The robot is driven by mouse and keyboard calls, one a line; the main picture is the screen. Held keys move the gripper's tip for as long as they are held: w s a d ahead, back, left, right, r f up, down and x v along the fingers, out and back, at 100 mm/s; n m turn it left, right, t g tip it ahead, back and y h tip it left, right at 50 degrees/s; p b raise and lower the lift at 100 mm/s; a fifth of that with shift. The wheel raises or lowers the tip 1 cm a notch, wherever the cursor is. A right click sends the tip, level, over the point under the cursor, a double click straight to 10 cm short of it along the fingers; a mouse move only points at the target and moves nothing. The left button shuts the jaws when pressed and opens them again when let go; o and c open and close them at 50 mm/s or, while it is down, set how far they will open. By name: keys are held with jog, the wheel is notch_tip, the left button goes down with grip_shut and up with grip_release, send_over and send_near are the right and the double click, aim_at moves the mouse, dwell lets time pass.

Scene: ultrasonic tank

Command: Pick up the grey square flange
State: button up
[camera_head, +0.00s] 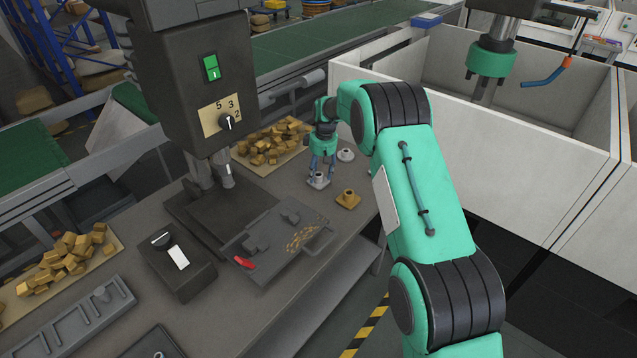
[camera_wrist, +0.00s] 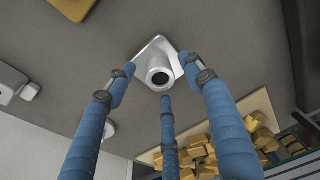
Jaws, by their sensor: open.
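The grey square flange (camera_head: 319,181) lies on the bench, with a square base and a raised round neck. In the wrist view the flange (camera_wrist: 160,62) sits between and beyond my fingertips, with its hollow neck facing the camera. My gripper (camera_head: 320,163) points down just above it, with its blue fingers spread and empty. In the wrist view my gripper (camera_wrist: 161,84) has two fingers on either side of the neck and the third below it. I cannot tell whether any finger touches the flange.
A second grey flange (camera_head: 346,155) and a brass-coloured flange (camera_head: 347,200) stand close by on the bench (camera_head: 340,245). A tray of brass blocks (camera_head: 265,145) lies behind. A drill press (camera_head: 185,75) rises at left, and a white-walled enclosure (camera_head: 470,160) stands at right.

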aim_at(318, 175)
jog(key=shift+f, duration=0.5)
grip_shut()
jog(key=shift+r, duration=0.2)
dwell(0.3)
jog(key=shift+r, duration=0.6)
notch_tip(318, 175, up, 2)
jog(key=shift+w+r+p, duration=0.1)
jog(key=shift+r+p, duration=0.1)
jog(key=shift+p, duration=0.5)
jog(key=s, duration=0.5)
jog(key=s+d+p, duration=0.1)
jog(key=s, duration=0.4)
jog(key=s+d+r+p, duration=0.1)
jog(key=s, duration=0.5)
